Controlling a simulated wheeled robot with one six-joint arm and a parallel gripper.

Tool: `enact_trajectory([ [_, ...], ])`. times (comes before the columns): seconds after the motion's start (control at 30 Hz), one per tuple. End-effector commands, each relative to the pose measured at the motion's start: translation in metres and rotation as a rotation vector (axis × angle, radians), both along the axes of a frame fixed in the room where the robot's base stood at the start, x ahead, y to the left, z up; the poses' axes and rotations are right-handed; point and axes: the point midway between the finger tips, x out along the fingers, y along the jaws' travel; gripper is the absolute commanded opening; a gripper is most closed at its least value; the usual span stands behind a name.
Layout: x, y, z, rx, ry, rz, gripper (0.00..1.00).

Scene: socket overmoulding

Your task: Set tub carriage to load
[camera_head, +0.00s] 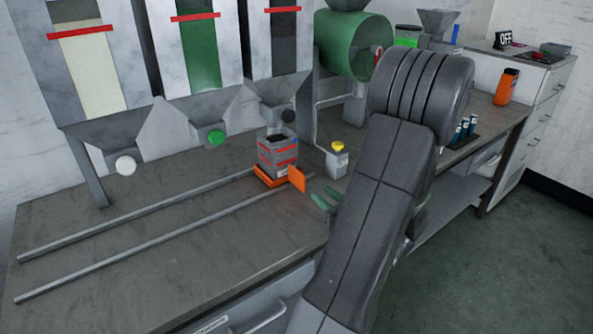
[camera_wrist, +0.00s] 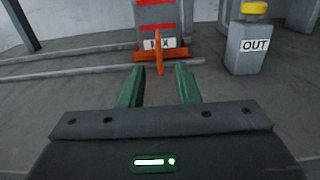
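The tub carriage (camera_head: 263,178) is an orange slide on two long rails, at their right end under the hopper with the black knob. It carries a grey tub (camera_head: 277,157) with red stripes, which reads "MIX" in the wrist view (camera_wrist: 158,43). An orange upright tab (camera_head: 298,180) sticks out from the carriage toward me; it shows edge-on in the wrist view (camera_wrist: 160,55). My gripper (camera_head: 326,197) has green fingers and is open. In the wrist view its fingertips (camera_wrist: 160,77) stand apart to left and right of the tab's line, with the tab ahead between them. I cannot tell whether they touch it.
Two rails (camera_head: 130,220) run left across the bench. A grey box with a yellow button, marked "OUT" (camera_wrist: 255,45), stands right of the carriage. The bench front left is clear.

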Motion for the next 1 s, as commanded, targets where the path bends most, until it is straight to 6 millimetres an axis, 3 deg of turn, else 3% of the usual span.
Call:
enact_trajectory([
  [0.17, 0.015, 0.013, 0.0, -0.001, 0.001, 0.005, 0.29],
  [0.7, 0.095, 0.071, 0.0, -0.004, 0.001, 0.006, 0.29],
  [1.0, 0.109, 0.081, 0.0, -0.004, 0.002, 0.004, 0.29],
])
